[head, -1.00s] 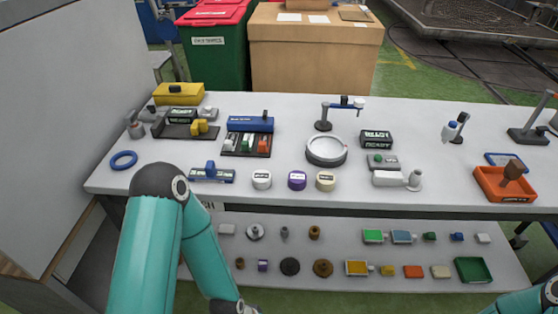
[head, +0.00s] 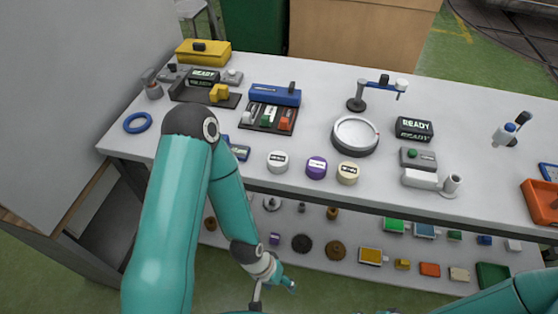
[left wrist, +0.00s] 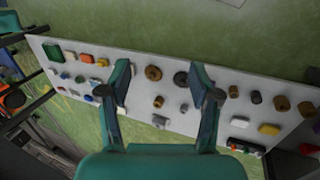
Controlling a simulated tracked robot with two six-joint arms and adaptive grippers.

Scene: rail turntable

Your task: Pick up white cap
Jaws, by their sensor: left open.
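A white cap (head: 277,161), a short round piece with a dark label, stands on the upper tabletop (head: 300,195) near its front edge. A purple cap (head: 316,167) and a cream cap (head: 348,172) stand in a row to its right. My left gripper (head: 272,292) hangs low in front of the table, below the tabletop and well apart from the white cap. In the left wrist view its two fingers (left wrist: 163,85) are spread with nothing between them, above a shelf with small parts. My right gripper is out of view; only my right arm shows at lower right.
The lower shelf (head: 315,255) holds several small parts, including a dark disc (head: 302,243) and a brown ring (head: 336,250). A blue ring (head: 138,123) lies at left.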

